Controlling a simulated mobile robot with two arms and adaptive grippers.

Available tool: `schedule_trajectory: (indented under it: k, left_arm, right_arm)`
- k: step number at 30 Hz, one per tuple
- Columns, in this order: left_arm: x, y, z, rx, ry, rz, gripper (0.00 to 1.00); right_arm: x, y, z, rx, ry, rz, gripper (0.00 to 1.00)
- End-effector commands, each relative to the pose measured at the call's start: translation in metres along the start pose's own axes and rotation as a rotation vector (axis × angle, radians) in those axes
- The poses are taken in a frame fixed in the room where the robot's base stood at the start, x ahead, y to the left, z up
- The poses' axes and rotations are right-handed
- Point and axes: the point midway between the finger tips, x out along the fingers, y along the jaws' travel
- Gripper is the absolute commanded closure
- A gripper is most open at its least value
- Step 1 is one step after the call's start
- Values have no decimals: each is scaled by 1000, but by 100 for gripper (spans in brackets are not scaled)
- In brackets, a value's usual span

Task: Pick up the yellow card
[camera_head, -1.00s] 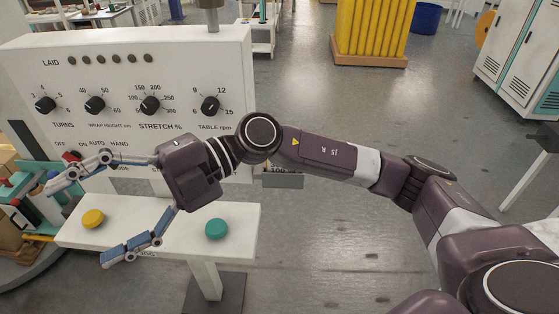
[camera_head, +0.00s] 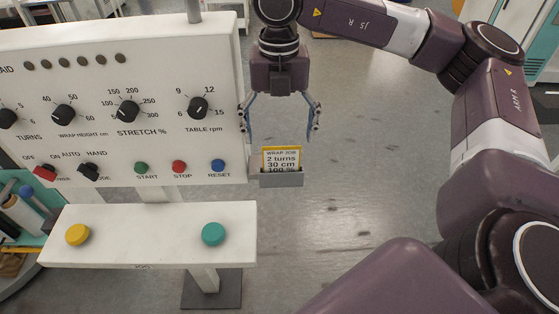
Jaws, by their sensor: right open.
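The yellow card (camera_head: 282,151) has a yellow border and a pale face reading "WRAP JOB, 2 turns, 30 cm, 100 %". It stands upright in a small grey holder (camera_head: 281,180) at the right side of the white control panel, and its lower part is hidden in the holder. My right gripper (camera_head: 280,138) points down above the card with its fingers spread to either side. It is open and empty. Whether the fingers are level in depth with the card I cannot tell. My left gripper is not in view.
The white control panel (camera_head: 120,150) with knobs and buttons stands close to the left of my right gripper. Below it is a white shelf (camera_head: 150,250) with a yellow button (camera_head: 78,235) and a teal button (camera_head: 213,234). The floor to the right is clear.

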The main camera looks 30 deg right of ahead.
Motion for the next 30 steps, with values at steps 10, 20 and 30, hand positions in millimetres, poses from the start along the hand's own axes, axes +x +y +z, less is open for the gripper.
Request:
schedule_trajectory:
  k: [10,20,30]
  left_arm:
    - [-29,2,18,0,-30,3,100]
    - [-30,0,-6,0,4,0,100]
    - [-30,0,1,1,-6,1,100]
  right_arm:
    - [40,-6,-2,-2,5,-1,18]
    - [54,-5,-1,-3,2,3,18]
    - [54,-5,-1,-3,2,3,51]
